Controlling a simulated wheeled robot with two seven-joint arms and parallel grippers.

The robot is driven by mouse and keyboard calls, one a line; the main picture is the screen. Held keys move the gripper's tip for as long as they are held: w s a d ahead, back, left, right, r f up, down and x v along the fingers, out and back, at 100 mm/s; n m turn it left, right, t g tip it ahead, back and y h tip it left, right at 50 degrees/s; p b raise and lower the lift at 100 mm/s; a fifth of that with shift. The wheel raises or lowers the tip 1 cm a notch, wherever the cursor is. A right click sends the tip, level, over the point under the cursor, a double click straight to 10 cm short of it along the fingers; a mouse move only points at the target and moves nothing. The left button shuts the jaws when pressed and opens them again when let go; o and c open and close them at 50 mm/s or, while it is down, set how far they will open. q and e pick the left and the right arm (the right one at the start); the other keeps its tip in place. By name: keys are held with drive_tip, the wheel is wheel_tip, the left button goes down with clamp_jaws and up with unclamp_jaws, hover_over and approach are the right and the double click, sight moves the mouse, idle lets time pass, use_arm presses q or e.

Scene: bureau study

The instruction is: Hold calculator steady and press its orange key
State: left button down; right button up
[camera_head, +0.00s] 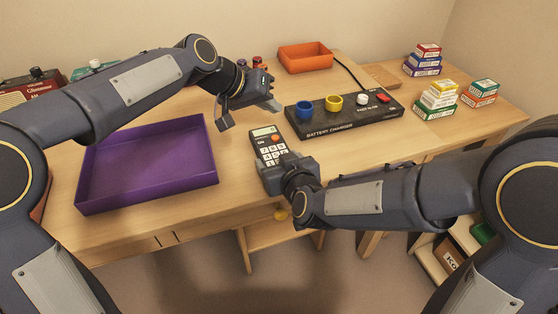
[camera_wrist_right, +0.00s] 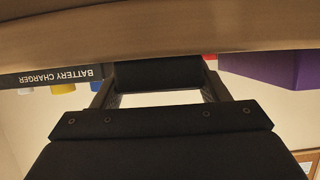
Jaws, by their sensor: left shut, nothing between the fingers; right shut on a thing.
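The calculator (camera_head: 268,144) is dark with a pale display, several light keys and one orange key (camera_head: 275,138). It sits near the desk's front edge, face up and tilted in the picture. My right gripper (camera_head: 283,170) is shut on its near end; the dark near end (camera_wrist_right: 158,73) shows between the fingers in the right wrist view. The orange key is uncovered. My left gripper (camera_head: 271,104) is shut and empty, up and beyond the calculator's display end, apart from it.
A purple tray (camera_head: 212,181) lies left of the calculator. A battery charger (camera_head: 345,126) with blue, yellow and white pieces and a red switch stands to its right. An orange bin (camera_head: 305,57) and stacked small boxes (camera_head: 438,98) are farther back. Bare desk surrounds the calculator's left side.

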drive_tip(key=o, duration=1.1)
drive_tip(key=shift+o, duration=0.2)
